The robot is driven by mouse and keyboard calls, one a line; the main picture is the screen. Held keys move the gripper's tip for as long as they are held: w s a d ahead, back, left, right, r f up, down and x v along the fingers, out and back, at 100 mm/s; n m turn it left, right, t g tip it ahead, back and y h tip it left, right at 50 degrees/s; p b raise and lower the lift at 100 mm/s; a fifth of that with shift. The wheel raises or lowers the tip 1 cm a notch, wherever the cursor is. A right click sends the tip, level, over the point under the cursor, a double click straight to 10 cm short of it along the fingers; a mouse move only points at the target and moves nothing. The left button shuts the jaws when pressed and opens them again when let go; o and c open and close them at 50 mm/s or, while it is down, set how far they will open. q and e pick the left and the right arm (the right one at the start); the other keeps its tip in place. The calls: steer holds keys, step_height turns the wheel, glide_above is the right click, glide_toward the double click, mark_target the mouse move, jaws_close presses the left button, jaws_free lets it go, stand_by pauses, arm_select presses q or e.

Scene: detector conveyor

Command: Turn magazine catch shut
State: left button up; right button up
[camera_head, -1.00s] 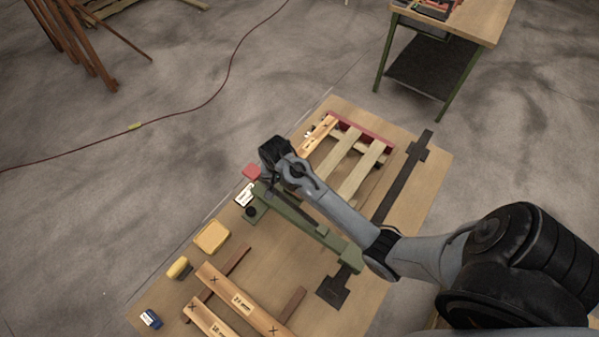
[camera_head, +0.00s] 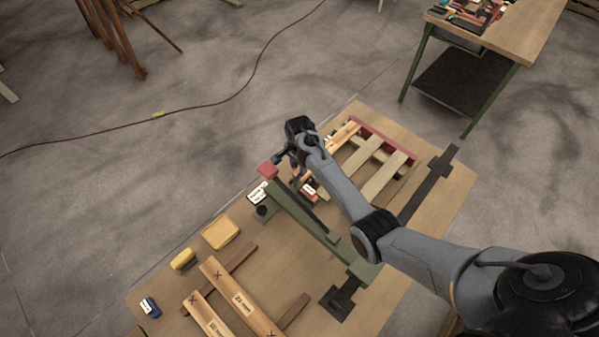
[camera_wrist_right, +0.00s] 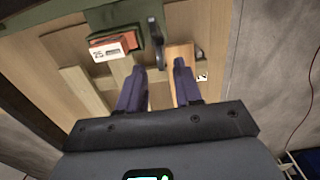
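A dark grey lever (camera_wrist_right: 155,42), which looks like the magazine catch, stands up beside a green holder (camera_wrist_right: 113,18) in the right wrist view. The holder carries a red-orange block with a white label (camera_wrist_right: 112,46); the block also shows in the head view (camera_head: 308,190). My right gripper (camera_wrist_right: 159,70) has its two purple fingers spread, with nothing between them. The lever's lower end is just beyond the fingertips, roughly in line with the gap; I cannot tell whether they touch. In the head view my right wrist hides much of this area. My left gripper is not in view.
A green beam (camera_head: 312,222) crosses the wooden table. A slatted pallet (camera_head: 378,175) lies behind my right arm. A red piece (camera_head: 267,170), a yellow box (camera_head: 220,232) and labelled planks (camera_head: 240,298) lie to the left and front. A second table (camera_head: 510,35) stands apart.

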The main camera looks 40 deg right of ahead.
mark_target(296, 178)
steer(key=shift+f, duration=2.2)
steer(key=shift+c, duration=0.3)
jaws_close()
